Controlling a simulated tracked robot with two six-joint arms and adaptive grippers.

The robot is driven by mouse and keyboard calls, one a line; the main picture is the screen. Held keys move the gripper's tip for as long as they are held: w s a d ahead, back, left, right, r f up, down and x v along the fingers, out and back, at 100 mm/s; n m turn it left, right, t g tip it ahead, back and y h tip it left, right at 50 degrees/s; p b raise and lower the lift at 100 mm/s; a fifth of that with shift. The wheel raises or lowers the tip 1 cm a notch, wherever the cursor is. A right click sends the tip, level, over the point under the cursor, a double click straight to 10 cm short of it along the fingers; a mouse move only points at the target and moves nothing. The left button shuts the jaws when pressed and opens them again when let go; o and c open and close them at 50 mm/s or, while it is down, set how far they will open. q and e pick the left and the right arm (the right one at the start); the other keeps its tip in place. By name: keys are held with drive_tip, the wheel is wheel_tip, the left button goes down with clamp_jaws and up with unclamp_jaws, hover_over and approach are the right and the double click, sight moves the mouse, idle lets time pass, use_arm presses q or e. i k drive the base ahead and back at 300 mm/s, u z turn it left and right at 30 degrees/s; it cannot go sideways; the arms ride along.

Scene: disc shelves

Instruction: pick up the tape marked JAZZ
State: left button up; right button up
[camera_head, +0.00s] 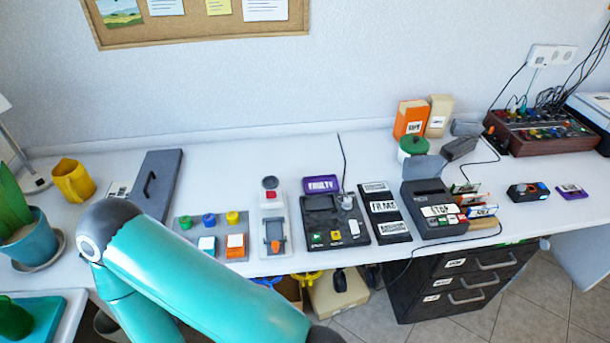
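I cannot read the word JAZZ on anything in view. Several small tapes or cards with coloured labels (472,200) stand upright in a row beside the dark grey machine (427,202), too small to read. A small purple tape-like item with a pale label (571,191) lies alone at the right end of the table. A black and blue boxy item (528,192) lies left of it. A black holder with white labels (385,212), one seemingly FILMS, lies left of the grey machine. Neither gripper is in view; a teal arm of mine crosses the lower left.
The white table (370,150) carries a black button console (333,222), a purple tray marked FAULTY (321,184), a lever panel (272,220) and a button panel (210,236). Orange (411,118) and tan (438,116) boxes stand behind. Black drawers (460,281) stand below. Cables cross the right side.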

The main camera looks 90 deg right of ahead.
sight(474, 200)
drive_tip(key=u, duration=0.25)
drive_tip(key=i, duration=0.65)
drive_tip(key=z, duration=2.1)
drive_tip(key=i, duration=0.3)
drive_tip(key=z, duration=2.05)
drive_tip(key=i, duration=0.15)
drive_tip(key=z, duration=1.7)
drive_tip(key=i, duration=1.05)
drive_tip(key=u, duration=0.7)
